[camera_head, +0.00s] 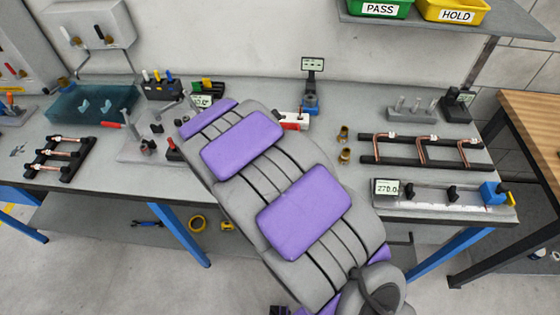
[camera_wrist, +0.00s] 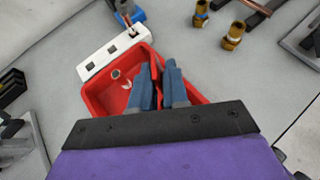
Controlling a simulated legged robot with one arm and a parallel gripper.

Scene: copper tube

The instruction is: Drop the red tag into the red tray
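The red tray (camera_wrist: 98,98) lies under my gripper in the wrist view, with its rim showing to the left and right of the fingers. A small round grey-brown piece (camera_wrist: 115,74) and a white crescent mark (camera_wrist: 126,85) show inside it. My gripper (camera_wrist: 163,66) has two blue fingers over the tray, close together with a narrow gap. In the head view my arm hides the gripper and most of the tray; a little red (camera_head: 290,127) shows beside the arm.
A white block with dark square holes (camera_wrist: 114,51) stands at the tray's far edge. Brass fittings (camera_head: 344,145) stand to the right, before a rack of copper tubes (camera_head: 425,151). A fixture with a display (camera_head: 440,194) lies along the front right edge.

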